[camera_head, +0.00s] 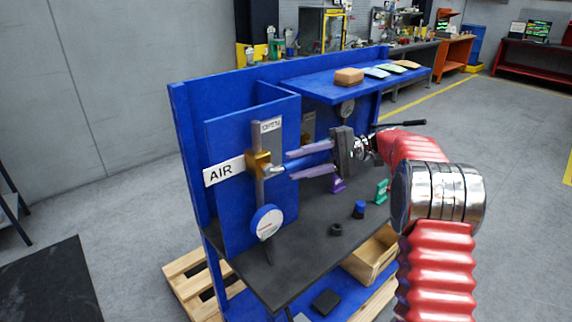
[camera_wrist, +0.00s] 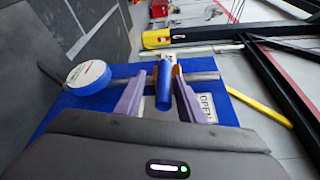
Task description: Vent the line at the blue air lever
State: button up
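The blue air lever (camera_head: 312,161) juts out from a brass valve (camera_head: 260,164) on a grey vertical pipe, beside the AIR label (camera_head: 224,171). Its metal stem meets the valve and its blue grip points toward my gripper. My gripper (camera_head: 289,165) has two pale purple fingers, one on each side of the lever. In the wrist view the lever (camera_wrist: 164,88) lies between the fingers of my gripper (camera_wrist: 161,80), with gaps visible on both sides. The fingers are apart and do not appear to press on it. An OPEN label (camera_wrist: 207,108) shows right of the lever.
The dark bench top (camera_head: 270,278) holds a purple piece, a green piece, a blue-capped item and a black ring. A wooden crate (camera_head: 372,257) sits below.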

jog(key=shift+r, duration=0.1)
jog(key=shift+s+d+r+t+h, duration=0.35)
jog(key=shift+s+r+t+h, duration=0.2)
jog(key=shift+t+h, duration=0.2)
jog(key=s+m+t+h, duration=0.1)
jog(key=s+t+h, duration=0.3)
jog(key=s+h, duration=0.85)
jog(key=s+d+f+t+h, duration=0.1)
jog(key=s+d+f+t, duration=0.1)
jog(key=s, duration=0.7)
jog(key=s+d+f+n+t+h, duration=0.1)
jog(key=s+d+f, duration=0.3)
jog(key=s, duration=0.5)
jog(key=shift+s+d+f+t, duration=0.15)
jog(key=shift+s+f+t, duration=0.4)
jog(key=shift+f, duration=0.65)
jog(key=shift+w, duration=0.15)
jog(key=shift+c, duration=0.5)
